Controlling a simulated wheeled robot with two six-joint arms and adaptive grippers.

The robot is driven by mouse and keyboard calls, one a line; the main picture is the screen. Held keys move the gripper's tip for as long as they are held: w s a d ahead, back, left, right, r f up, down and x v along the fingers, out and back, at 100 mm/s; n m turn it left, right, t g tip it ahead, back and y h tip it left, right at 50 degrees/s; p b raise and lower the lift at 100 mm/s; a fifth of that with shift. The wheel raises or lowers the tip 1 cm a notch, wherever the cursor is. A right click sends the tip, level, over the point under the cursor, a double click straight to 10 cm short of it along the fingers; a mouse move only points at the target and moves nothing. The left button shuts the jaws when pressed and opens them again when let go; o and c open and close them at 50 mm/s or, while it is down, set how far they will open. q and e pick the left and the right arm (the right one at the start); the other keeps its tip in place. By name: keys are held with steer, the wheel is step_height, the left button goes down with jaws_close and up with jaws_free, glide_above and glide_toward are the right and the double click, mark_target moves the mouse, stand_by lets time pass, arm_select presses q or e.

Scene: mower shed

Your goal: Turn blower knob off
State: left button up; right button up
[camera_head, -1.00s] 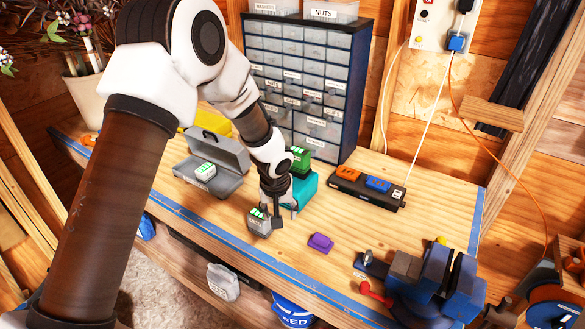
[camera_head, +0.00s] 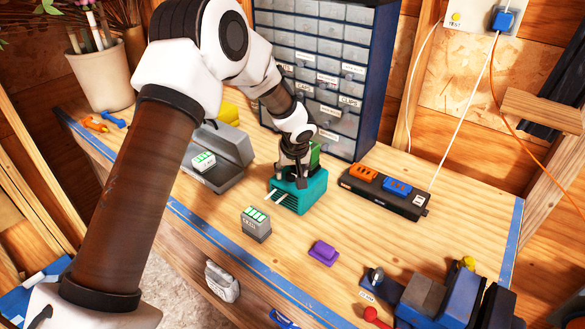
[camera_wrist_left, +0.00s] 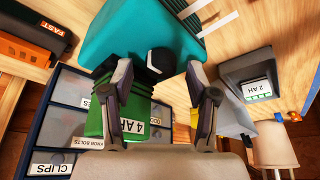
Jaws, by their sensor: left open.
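A teal box with slots (camera_head: 312,196), which may be the blower, stands on the bench. A green block marked 4 AH (camera_wrist_left: 118,118) adjoins it; it partly shows behind my gripper in the head view (camera_head: 315,155). My left gripper (camera_head: 291,178) is over the box's left part. In the wrist view my open left fingers (camera_wrist_left: 158,76) stand either side of a round dark part with a pale face (camera_wrist_left: 161,60), possibly the knob. I cannot tell if they touch it. My right gripper is not in view.
A grey battery block (camera_head: 256,226) and a purple block (camera_head: 323,252) stand in front. A grey charger-like box (camera_head: 228,150) is left, and a black strip with orange and blue switches (camera_head: 383,193) right. A drawer cabinet (camera_head: 365,85) stands behind, a vise (camera_head: 440,297) front right.

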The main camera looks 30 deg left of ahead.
arm_select(q)
steer(key=shift+w+a+f, duration=0.1)
steer(key=shift+w+f, duration=0.2)
steer(key=shift+f, duration=0.1)
steer(key=shift+s+r, duration=0.15)
steer(key=shift+s, duration=0.1)
steer(key=shift+s+r, duration=0.1)
steer(key=shift+s, duration=0.1)
steer(key=shift+c, duration=1.4)
jaws_close()
